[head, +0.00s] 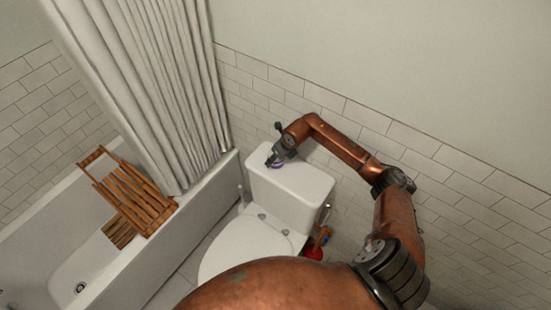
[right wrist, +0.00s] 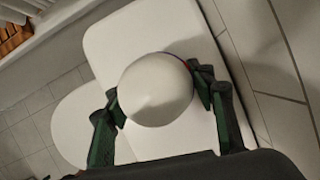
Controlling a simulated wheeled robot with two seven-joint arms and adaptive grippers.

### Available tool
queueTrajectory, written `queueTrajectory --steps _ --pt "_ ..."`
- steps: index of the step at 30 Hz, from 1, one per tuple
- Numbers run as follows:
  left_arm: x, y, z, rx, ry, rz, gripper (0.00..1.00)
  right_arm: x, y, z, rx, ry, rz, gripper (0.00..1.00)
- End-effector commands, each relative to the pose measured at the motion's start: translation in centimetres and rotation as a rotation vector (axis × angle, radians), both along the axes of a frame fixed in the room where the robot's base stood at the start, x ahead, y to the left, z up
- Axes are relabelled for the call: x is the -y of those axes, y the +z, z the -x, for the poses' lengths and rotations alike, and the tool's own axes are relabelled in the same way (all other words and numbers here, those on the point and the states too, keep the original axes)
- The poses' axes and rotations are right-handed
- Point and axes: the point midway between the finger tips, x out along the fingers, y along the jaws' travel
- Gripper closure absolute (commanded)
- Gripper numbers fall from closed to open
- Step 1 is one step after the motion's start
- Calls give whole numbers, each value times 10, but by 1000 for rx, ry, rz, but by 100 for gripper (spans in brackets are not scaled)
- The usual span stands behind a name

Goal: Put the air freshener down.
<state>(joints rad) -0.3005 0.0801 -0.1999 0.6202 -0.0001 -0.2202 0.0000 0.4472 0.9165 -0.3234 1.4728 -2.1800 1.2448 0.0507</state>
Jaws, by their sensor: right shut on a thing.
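The air freshener (right wrist: 157,88) has a white, rounded top in the right wrist view. A small purple part of the air freshener (head: 277,165) shows under the gripper in the head view. My right gripper (head: 274,157) is shut on it, with a green finger on each side. They are over the left part of the white toilet tank lid (head: 304,184). The lid also fills the middle of the right wrist view (right wrist: 110,38). I cannot tell whether the air freshener's base touches the lid. My left gripper is not in view.
The right part of the tank lid is clear. The toilet seat lid (head: 243,249) is in front. A tiled wall (head: 340,120) stands behind. A wooden rack (head: 127,190) sits across the bathtub (head: 60,225) beside a curtain (head: 150,80). A red object (head: 313,253) is beside the toilet.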

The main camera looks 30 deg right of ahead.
Motion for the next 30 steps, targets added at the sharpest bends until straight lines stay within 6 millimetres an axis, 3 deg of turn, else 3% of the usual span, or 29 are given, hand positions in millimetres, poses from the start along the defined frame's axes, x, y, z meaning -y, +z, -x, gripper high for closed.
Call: queueTrajectory --steps 6,7,13,23,30 --pt "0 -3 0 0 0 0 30 0 -3 0 0 0 0 86" --pt "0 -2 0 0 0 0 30 0 -3 0 -1 0 0 47" --pt "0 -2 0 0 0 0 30 0 -2 0 -1 0 0 34" --pt "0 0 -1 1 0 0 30 0 0 0 0 -1 0 32" --pt "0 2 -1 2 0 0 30 4 30 11 2 1 5 32"
